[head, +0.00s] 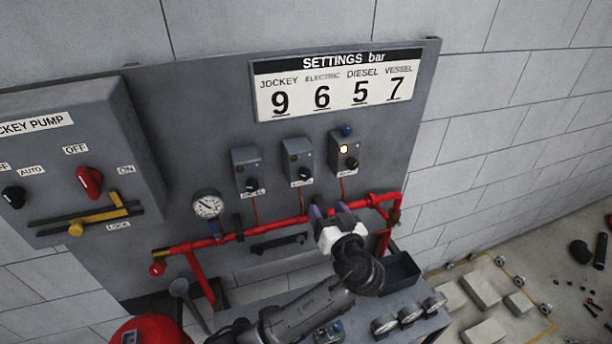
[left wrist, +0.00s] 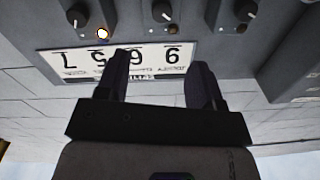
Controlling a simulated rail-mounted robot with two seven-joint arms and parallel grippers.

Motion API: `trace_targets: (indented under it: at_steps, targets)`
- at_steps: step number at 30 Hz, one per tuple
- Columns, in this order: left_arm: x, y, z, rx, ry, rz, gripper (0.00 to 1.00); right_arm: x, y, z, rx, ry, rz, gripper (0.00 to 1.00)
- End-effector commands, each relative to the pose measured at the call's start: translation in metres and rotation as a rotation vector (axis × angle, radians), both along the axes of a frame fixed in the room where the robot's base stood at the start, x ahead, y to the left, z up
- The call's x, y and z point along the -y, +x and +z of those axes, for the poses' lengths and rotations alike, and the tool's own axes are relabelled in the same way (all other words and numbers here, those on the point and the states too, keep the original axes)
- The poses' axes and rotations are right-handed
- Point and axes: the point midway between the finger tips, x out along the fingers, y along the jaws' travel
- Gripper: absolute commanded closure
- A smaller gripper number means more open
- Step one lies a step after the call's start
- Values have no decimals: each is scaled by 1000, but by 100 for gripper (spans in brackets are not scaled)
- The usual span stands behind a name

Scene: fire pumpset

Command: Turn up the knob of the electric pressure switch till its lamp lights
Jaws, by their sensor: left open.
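Three grey pressure switch boxes hang in a row on the panel: a left box (head: 246,160), a middle box (head: 298,152) and a right box (head: 338,146). Each has a black knob low on its front; their small labels are too blurred to read surely, so I cannot tell which is the electric one. The middle knob (left wrist: 162,11) and left knob (left wrist: 246,10) have no lit lamp. My left gripper (head: 328,209) is open and empty below the boxes, apart from them.
A settings board (head: 338,84) above reads jockey 9, electric 6, diesel 5, vessel 7. A red pipe (head: 270,230) runs close by my gripper, with a gauge (head: 208,206) at its left. The jockey pump box (head: 75,150) juts out at the left.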

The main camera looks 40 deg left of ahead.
Motion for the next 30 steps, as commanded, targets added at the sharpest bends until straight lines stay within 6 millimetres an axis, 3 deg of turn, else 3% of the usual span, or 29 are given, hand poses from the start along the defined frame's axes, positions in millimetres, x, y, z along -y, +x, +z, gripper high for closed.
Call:
trace_targets:
  at_steps: [5,21,30]
  targets:
    - [-15,6,2,21,-14,13,39,-1,0,6,0,2,-1,39]
    - [-96,53,3,20,-13,10,39,2,0,31,0,-5,4,39]
    - [-117,66,1,20,-15,10,39,2,0,36,0,-8,5,39]
